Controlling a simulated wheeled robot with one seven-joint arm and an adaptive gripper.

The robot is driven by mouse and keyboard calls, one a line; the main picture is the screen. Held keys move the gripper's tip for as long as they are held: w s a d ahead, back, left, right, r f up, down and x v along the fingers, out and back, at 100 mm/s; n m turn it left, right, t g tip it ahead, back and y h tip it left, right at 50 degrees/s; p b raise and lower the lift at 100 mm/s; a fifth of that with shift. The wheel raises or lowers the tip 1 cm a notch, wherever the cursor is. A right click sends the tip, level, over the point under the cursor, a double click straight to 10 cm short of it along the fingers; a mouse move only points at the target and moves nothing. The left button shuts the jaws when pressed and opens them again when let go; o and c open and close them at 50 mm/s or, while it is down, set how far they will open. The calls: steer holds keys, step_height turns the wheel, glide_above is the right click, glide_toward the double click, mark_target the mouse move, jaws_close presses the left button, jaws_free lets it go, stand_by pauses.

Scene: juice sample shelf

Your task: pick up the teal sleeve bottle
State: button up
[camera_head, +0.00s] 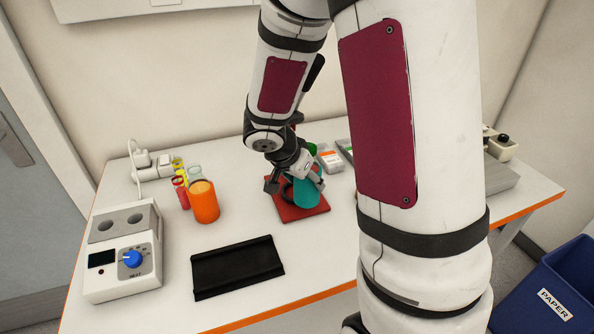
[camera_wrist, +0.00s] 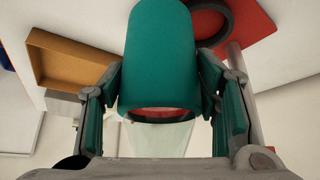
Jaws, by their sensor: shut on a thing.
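The teal sleeve bottle (camera_head: 307,194) is upright at the red mat (camera_head: 289,212) near the back middle of the table. It also fills the middle of the wrist view (camera_wrist: 158,55), where a pale, clear end shows beyond its sleeve. My gripper (camera_head: 292,184) is shut on it, with one finger on each side of the sleeve; both fingers show in the wrist view (camera_wrist: 163,85). I cannot tell whether the bottle's base touches the mat. My arm hides part of the area behind it.
An orange-sleeved container (camera_head: 203,204) stands to the left, with small coloured tubes (camera_head: 180,192) behind it. A black tray (camera_head: 237,267) lies in front. A white heater with a blue knob (camera_head: 125,262) is at the left. A black ring (camera_wrist: 212,20) lies on the red mat.

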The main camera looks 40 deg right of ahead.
steer(key=s+a+p, duration=0.1)
steer(key=s+a, duration=0.1)
steer(key=s, duration=0.6)
steer(key=shift+s+a+r, duration=0.15)
steer(key=shift+s+r, duration=0.2)
steer(key=shift+r, duration=0.1)
